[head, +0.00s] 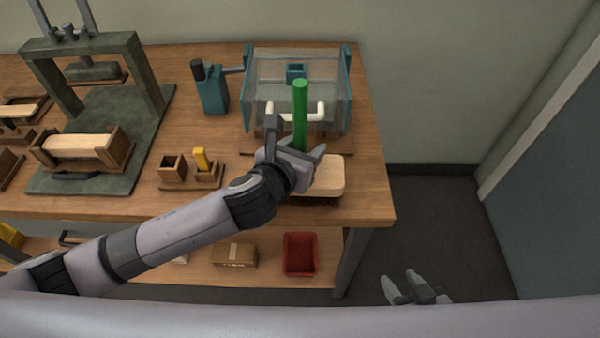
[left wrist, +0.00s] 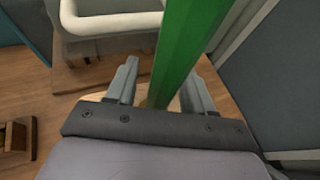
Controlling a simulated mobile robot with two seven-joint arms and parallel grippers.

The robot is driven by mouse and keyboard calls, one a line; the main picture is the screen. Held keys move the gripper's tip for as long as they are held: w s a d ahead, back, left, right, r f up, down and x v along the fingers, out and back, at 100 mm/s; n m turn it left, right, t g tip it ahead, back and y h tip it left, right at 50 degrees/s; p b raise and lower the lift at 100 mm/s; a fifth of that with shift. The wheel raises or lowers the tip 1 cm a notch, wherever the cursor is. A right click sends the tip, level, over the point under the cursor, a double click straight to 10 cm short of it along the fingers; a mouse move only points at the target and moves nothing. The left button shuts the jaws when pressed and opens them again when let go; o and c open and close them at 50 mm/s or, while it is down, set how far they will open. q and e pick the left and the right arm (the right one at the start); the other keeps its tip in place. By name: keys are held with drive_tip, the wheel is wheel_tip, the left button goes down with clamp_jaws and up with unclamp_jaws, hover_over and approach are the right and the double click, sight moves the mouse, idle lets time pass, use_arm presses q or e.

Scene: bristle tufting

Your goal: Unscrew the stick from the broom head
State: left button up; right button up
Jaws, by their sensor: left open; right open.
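The green stick (head: 300,112) stands upright over the broom head (head: 327,174), a pale wooden block near the right front of the workbench. My left gripper (head: 316,155) is at the stick's lower part, just above the broom head. In the left wrist view the green stick (left wrist: 188,50) passes between the two open fingers of my left gripper (left wrist: 160,90), with gaps beside it. The joint of stick and head is hidden by my gripper. My right gripper (head: 414,286) is open and empty, low beyond the bench's right front corner.
Behind the stick is a clear-walled box with teal sides (head: 346,90) and a white handle (head: 318,108). A teal bottle-like device (head: 212,95), small wooden holders (head: 172,168) and a green press (head: 155,90) stand to the left. A red bin (head: 300,254) is on the lower shelf.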

use_arm(q)
drive_tip(key=shift+w, duration=0.1)
clamp_jaws()
drive_tip(key=shift+r, duration=0.1)
